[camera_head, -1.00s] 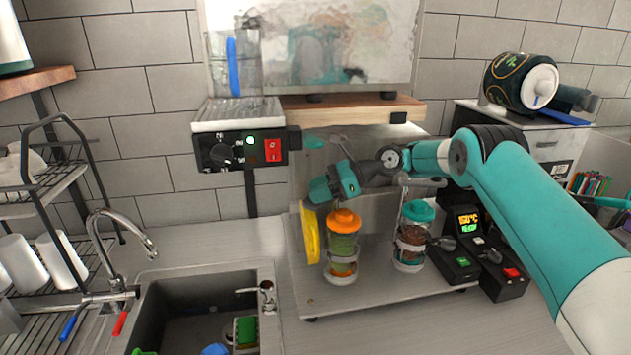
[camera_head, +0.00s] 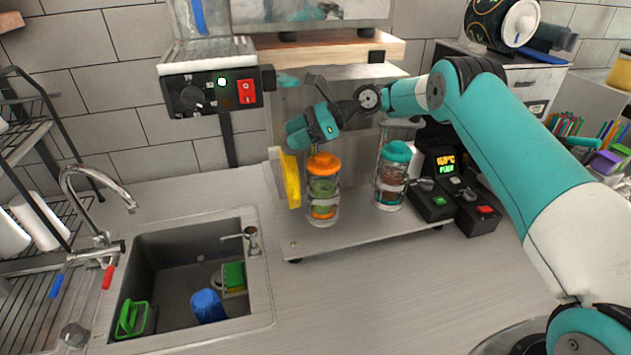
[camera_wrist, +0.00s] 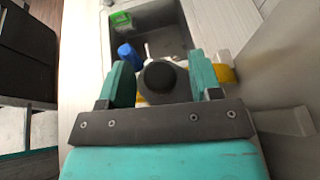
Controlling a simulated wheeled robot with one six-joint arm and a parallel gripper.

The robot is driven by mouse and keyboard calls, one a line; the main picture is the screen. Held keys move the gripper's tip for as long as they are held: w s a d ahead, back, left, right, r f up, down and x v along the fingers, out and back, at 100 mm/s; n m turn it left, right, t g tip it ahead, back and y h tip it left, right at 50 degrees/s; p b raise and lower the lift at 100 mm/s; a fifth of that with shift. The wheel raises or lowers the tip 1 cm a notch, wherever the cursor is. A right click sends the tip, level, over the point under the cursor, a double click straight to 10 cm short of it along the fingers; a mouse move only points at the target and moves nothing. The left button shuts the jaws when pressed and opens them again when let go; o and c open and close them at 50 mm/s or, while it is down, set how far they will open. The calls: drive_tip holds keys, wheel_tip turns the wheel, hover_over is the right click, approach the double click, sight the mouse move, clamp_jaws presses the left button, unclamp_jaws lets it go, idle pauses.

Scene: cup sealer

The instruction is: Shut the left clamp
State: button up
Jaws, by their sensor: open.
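The cup sealer's base plate (camera_head: 370,232) stands on the counter in the head view. An orange-lidded cup (camera_head: 323,187) is upright at its left, and a teal-lidded cup (camera_head: 392,178) is upright at its right. My gripper (camera_head: 299,133) is just above and left of the orange lid, in front of the back panel. In the wrist view my gripper (camera_wrist: 160,82) is open, with a dark round knob (camera_wrist: 160,76) between its fingers. The knob seems to belong to the left clamp; contact cannot be told. My gripper and wrist hide most of the left clamp.
A yellow piece (camera_head: 291,180) stands left of the orange-lidded cup. A control box (camera_head: 443,192) with a lit display is at the right. A sink (camera_head: 150,262) with a tap lies at the left. The counter in front of the plate is clear.

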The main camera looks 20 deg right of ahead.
drive_tip(key=m+t+b, duration=0.1)
drive_tip(key=b, duration=0.1)
drive_tip(key=w+a+t+b, duration=0.1)
drive_tip(key=b, duration=0.1)
drive_tip(key=shift+f+m, duration=0.4)
drive_tip(key=w+m+t+h+b, duration=0.1)
drive_tip(key=t+b, duration=0.1)
drive_tip(key=b, duration=0.1)
drive_tip(key=w+a+m+t+h+b, duration=0.1)
drive_tip(key=m+b, duration=0.1)
drive_tip(key=b, duration=0.1)
drive_tip(key=shift+t, duration=0.4)
drive_tip(key=r+b+v, duration=0.1)
drive_tip(key=b+v, duration=0.4)
drive_tip(key=v, duration=1.2)
drive_tip(key=s+a+f+n+g+h, duration=0.1)
drive_tip(key=s+a+f+n+g, duration=0.1)
drive_tip(key=s+n, duration=0.5)
drive_tip(key=s+a+f+n+g+h+b, duration=0.1)
drive_tip(key=s+a+f+n, duration=0.3)
drive_tip(key=s, duration=0.5)
drive_tip(key=s+a+f+n+g+h+b, duration=0.1)
drive_tip(key=s+a+f+n+g+h, duration=0.1)
drive_tip(key=s+a+n, duration=0.4)
drive_tip(key=shift+s+f+n+g+h, duration=0.4)
drive_tip(key=shift+s+n, duration=1)
drive_tip(key=shift+n, duration=1.1)
